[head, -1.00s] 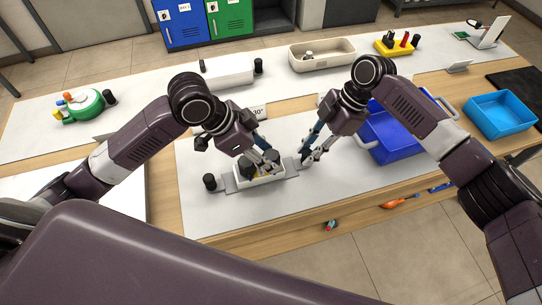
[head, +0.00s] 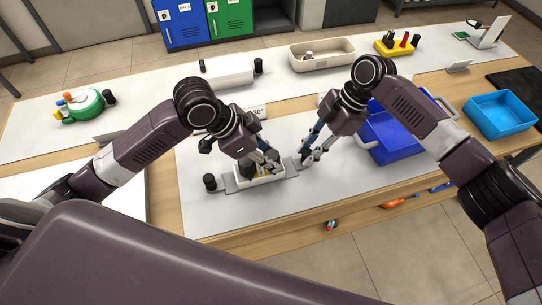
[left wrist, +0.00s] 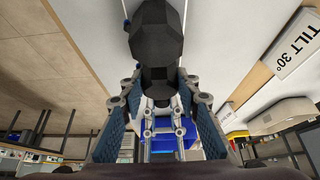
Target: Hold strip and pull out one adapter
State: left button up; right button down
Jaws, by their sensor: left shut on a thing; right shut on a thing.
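The white power strip (head: 262,180) lies on the grey-white mat at the table's front, with a grey plate (head: 230,184) showing at its ends. Dark adapters (head: 246,166) stand on it, partly hidden by my left gripper. My left gripper (head: 272,163) is over the strip, shut on a black adapter, which shows between its fingers in the left wrist view (left wrist: 155,45). Whether this adapter still touches the strip is hidden. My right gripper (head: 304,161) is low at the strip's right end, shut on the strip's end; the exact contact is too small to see.
A blue crate (head: 392,137) is to the right, partly behind my right arm. A light blue tray (head: 500,115) and a beige bin (head: 322,58) stand farther off.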

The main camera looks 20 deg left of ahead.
pick_arm(q)
jog(key=shift+r, duration=0.3)
jog(key=shift+r, duration=2.45)
pick_arm(e)
jog(key=c, duration=1.6)
grip_release()
jog(key=shift+r, duration=0.1)
jog(key=v, duration=1.1)
jog(key=shift+w+d+r, duration=0.1)
jog(key=shift+d+r, duration=0.1)
jog(key=shift+r, duration=0.15)
pick_arm(q)
jog(key=shift+d, duration=0.1)
pick_arm(e)
jog(key=shift+d, duration=0.1)
